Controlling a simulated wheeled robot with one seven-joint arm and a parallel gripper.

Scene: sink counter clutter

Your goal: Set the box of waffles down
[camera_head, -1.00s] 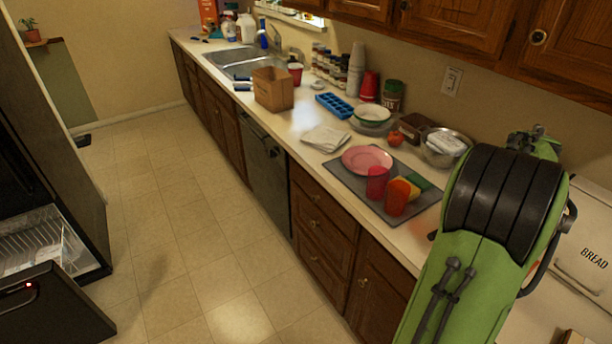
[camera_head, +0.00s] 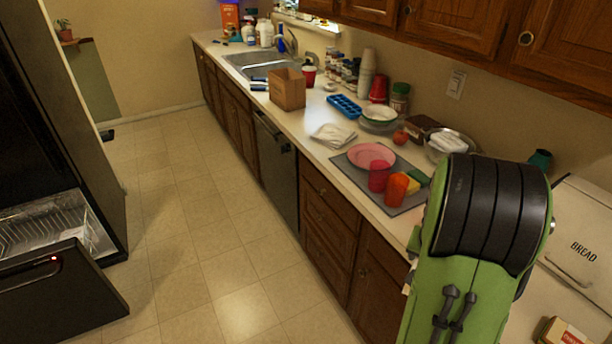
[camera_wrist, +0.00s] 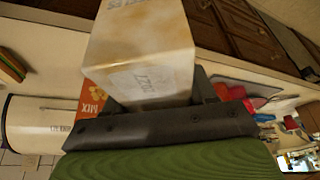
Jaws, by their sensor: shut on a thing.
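My gripper (camera_wrist: 158,104) is shut on a pale tan box (camera_wrist: 140,50) in the wrist view, taken to be the box of waffles; its print is blurred. The box sticks out past the dark fingers, over the counter side. In the head view my green arm hides the gripper and most of the area around it. A small cream and orange box (camera_head: 562,332) shows at the bottom right there; I cannot tell whether it is the held one.
A cream bread bin (camera_head: 585,250) stands at the right. An orange mix box (camera_wrist: 93,102) is close behind the held box. A grey mat (camera_head: 350,172) carries a pink plate (camera_head: 371,156) and cups. Bare counter (camera_head: 316,118) lies near the brown box (camera_head: 287,89).

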